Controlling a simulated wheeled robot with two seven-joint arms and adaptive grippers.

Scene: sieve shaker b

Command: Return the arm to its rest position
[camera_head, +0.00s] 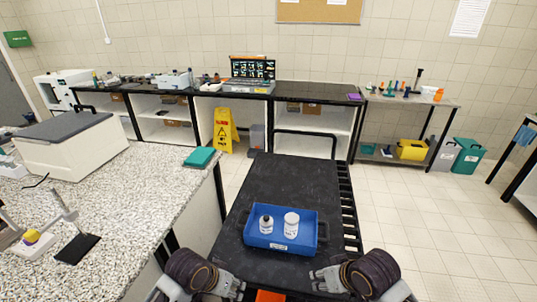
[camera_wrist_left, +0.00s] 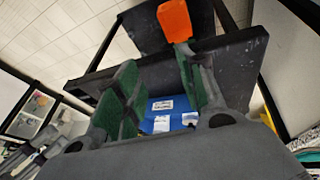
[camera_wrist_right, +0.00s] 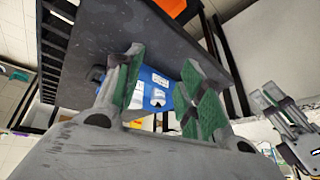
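My left gripper (camera_head: 236,289) is at the bottom of the head view, at the near end of the black cart. Its green-padded fingers stand apart with nothing between them in the left wrist view (camera_wrist_left: 158,95). My right gripper (camera_head: 318,280) is at the near right of the cart, also empty, with its fingers apart in the right wrist view (camera_wrist_right: 163,90). Both grippers are clear of the blue tray (camera_head: 282,247), which lies on the cart top beyond them. Two white bottles, a smaller one (camera_head: 266,225) and a larger one (camera_head: 291,226), stand upright in the tray.
The black cart (camera_head: 285,180) is bare beyond the tray. A speckled counter (camera_head: 140,200) stands to the left, with a pale box with a grey lid (camera_head: 70,140) and a teal item (camera_head: 199,157). A yellow floor sign (camera_head: 226,130) stands behind. Floor to the right is clear.

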